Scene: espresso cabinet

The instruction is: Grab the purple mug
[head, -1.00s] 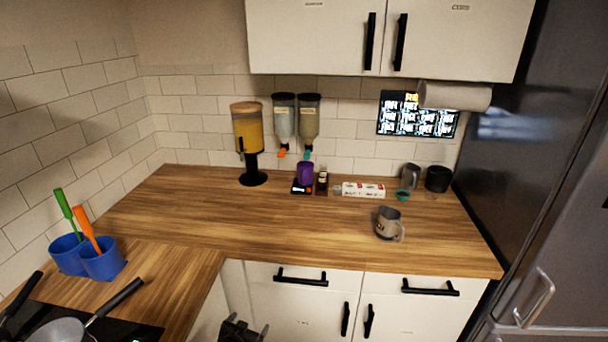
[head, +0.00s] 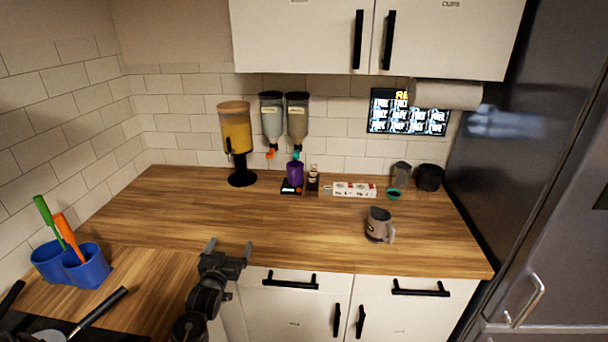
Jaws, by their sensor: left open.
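The purple mug (head: 294,173) stands at the back of the wooden counter, on a small black scale (head: 290,189), below the wall dispensers. My left gripper (head: 228,247) is at the counter's front edge, in front of the mug and to its left. Its two fingers are apart and nothing is between them. A wide stretch of bare counter lies between it and the mug. My right gripper is not in view.
Blue holders (head: 85,266) are at left.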

